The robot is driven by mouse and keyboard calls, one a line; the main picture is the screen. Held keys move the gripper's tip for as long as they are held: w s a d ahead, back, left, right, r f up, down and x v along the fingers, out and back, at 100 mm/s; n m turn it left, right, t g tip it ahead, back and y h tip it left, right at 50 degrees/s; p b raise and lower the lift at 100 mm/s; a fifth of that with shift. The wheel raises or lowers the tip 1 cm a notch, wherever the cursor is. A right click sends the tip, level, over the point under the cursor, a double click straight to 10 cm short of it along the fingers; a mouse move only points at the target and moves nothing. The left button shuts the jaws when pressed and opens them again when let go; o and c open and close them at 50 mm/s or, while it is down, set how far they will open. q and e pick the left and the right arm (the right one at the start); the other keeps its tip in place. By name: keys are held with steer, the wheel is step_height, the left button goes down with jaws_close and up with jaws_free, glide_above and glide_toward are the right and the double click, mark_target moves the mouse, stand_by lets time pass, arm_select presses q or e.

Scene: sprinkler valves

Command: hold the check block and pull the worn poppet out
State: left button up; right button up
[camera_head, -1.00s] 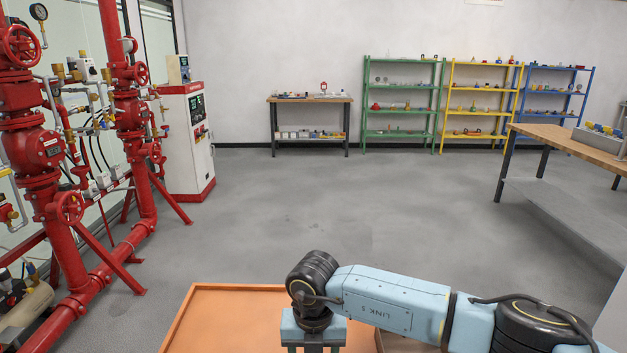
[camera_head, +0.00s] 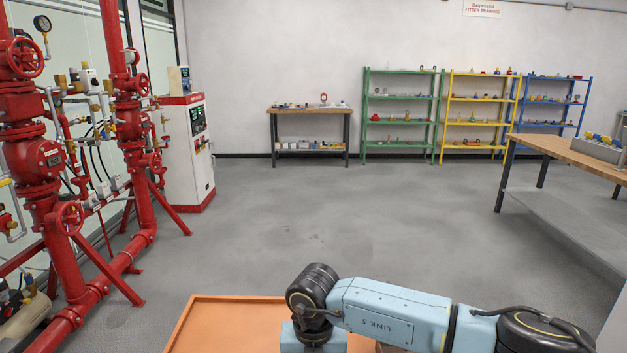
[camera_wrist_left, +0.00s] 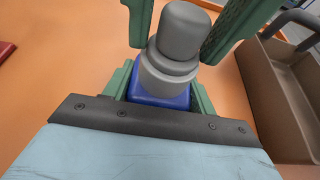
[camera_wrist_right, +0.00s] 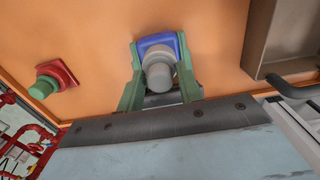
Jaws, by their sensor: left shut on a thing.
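The check block (camera_wrist_left: 160,92) is blue and sits low between the green fingers of my left gripper (camera_wrist_left: 162,98), which is shut on it in the left wrist view. The worn poppet (camera_wrist_left: 178,45), a stepped grey cylinder, stands up from the block. My right gripper (camera_wrist_left: 175,48) is open, its two green fingers on either side of the poppet's upper part. The right wrist view shows the poppet (camera_wrist_right: 158,68) between green fingers, with a blue edge of the block (camera_wrist_right: 158,40) beyond it. The head view does not show the block or poppet.
The orange tray (camera_head: 235,299) lies below. A red square piece with a green cylinder (camera_wrist_right: 48,84) stands on the orange surface. A tan bin (camera_wrist_right: 258,45) is at the right. Red pipework (camera_head: 70,215) stands at the left; the floor ahead is clear.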

jaws_close()
steer(key=shift+r, duration=0.1)
steer(key=shift+r, duration=0.1)
steer(key=shift+r, duration=2.85)
arm_select(q)
steer(key=o, duration=1.6)
steer(key=shift+c, duration=0.2)
